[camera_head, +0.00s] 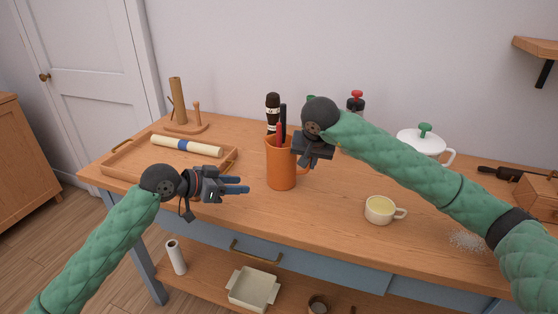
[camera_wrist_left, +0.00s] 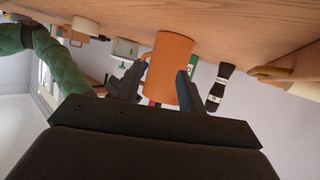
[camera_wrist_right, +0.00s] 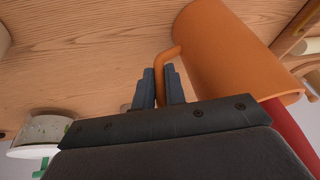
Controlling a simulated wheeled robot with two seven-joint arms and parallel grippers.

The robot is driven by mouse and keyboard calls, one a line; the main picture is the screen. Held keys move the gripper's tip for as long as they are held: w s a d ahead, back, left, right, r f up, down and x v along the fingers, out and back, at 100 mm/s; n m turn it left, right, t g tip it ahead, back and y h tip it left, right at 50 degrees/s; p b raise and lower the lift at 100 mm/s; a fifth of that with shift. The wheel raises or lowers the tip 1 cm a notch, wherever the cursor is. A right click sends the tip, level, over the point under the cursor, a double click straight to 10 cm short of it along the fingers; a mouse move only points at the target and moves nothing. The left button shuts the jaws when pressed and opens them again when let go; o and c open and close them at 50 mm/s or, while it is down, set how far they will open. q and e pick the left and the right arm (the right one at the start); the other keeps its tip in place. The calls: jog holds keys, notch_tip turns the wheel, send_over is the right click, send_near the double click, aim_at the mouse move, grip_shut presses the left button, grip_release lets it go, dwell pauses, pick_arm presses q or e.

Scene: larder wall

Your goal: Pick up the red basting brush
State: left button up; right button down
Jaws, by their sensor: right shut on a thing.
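The orange jug (camera_head: 282,172) stands upright on the wooden table. A red handle (camera_head: 279,131) and a black handle (camera_head: 283,116) stick up out of it. I take the red one for the basting brush; its lower part is hidden inside. In the right wrist view the red handle (camera_wrist_right: 292,136) shows beyond the jug's rim. My right gripper (camera_wrist_right: 161,76) is shut on the jug's handle (camera_wrist_right: 166,57). My left gripper (camera_head: 237,185) is open and empty, left of the jug and apart from it. Its fingers frame the jug (camera_wrist_left: 170,65) in the left wrist view.
A wooden tray (camera_head: 112,173) with a rolling pin (camera_head: 187,146) lies at the left. A dark mill (camera_head: 272,103) stands behind the jug. A yellow-filled cup (camera_head: 380,209) stands to the right, below my right arm.

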aim_at(274, 146)
pick_arm(q)
notch_tip(274, 146, up, 7)
jog(key=d+t+h, duration=0.1)
jog(key=t+h, duration=0.2)
jog(key=shift+t, duration=0.3)
jog(key=shift+w+a+r+x, duration=0.1)
jog(key=shift+w+r+x, duration=0.15)
jog(key=shift+x, duration=1.85)
jog(key=shift+w+a+r+x, duration=0.15)
jog(key=shift+r+x, duration=0.2)
jog(key=shift+x, duration=1.75)
jog(key=shift+w+a+r+x, duration=0.1)
jog(key=shift+w+r+x, duration=0.2)
jog(key=shift+x, duration=1.8)
jog(key=shift+s, duration=0.15)
jog(key=shift+c, duration=0.2)
grip_shut()
